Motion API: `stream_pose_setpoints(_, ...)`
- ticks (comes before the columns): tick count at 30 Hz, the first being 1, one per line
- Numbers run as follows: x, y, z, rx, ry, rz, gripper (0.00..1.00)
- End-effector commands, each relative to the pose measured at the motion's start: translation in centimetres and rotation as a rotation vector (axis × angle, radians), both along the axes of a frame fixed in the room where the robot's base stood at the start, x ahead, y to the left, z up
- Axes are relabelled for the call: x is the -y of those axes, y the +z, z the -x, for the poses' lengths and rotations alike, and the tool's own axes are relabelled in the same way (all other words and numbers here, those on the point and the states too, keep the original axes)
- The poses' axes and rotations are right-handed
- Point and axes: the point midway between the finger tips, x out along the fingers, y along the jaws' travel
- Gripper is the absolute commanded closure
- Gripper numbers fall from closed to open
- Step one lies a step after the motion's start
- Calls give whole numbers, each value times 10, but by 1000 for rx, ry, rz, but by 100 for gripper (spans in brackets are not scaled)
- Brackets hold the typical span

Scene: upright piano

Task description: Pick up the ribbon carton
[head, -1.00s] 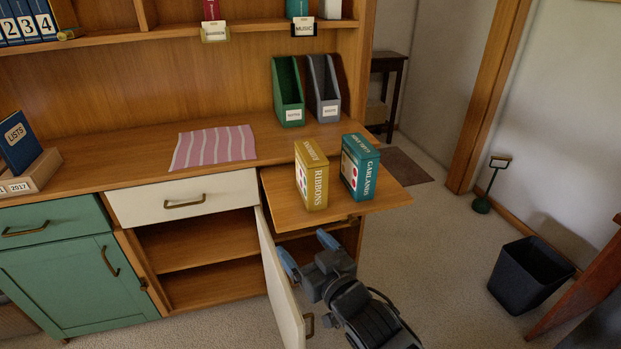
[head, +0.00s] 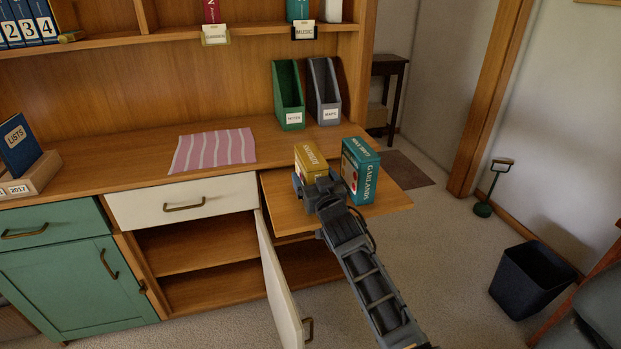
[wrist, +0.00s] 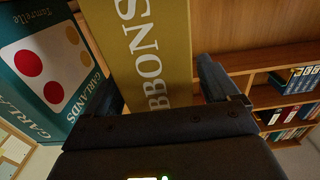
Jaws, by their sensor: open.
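The ribbon carton (head: 311,160) is a mustard-yellow box standing upright on the pull-out wooden shelf. My gripper (head: 318,184) is in front of it and hides most of its front face in the head view. In the wrist view the carton's lettered face (wrist: 155,45) lies between the two spread fingers of my gripper (wrist: 162,85). The right finger stands along one side, and the left finger is at the side toward the garlands carton. I cannot tell whether either finger touches the carton.
The teal garlands carton (head: 361,171) stands close on the right of the ribbon carton, with a narrow gap. A cream cabinet door (head: 279,285) hangs open below. Green (head: 289,95) and grey (head: 324,92) file holders stand behind on the desktop. A pink striped cloth (head: 214,149) lies left.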

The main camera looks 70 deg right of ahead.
Motion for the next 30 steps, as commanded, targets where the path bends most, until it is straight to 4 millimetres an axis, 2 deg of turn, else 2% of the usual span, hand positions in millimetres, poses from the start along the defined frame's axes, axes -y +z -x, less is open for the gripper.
stream_pose_setpoints(4,13,0,-10,1,-1,0,12)
stream_pose_setpoints(13,15,-1,-12,1,0,-1,12)
stream_pose_setpoints(30,15,0,-12,1,0,-1,66)
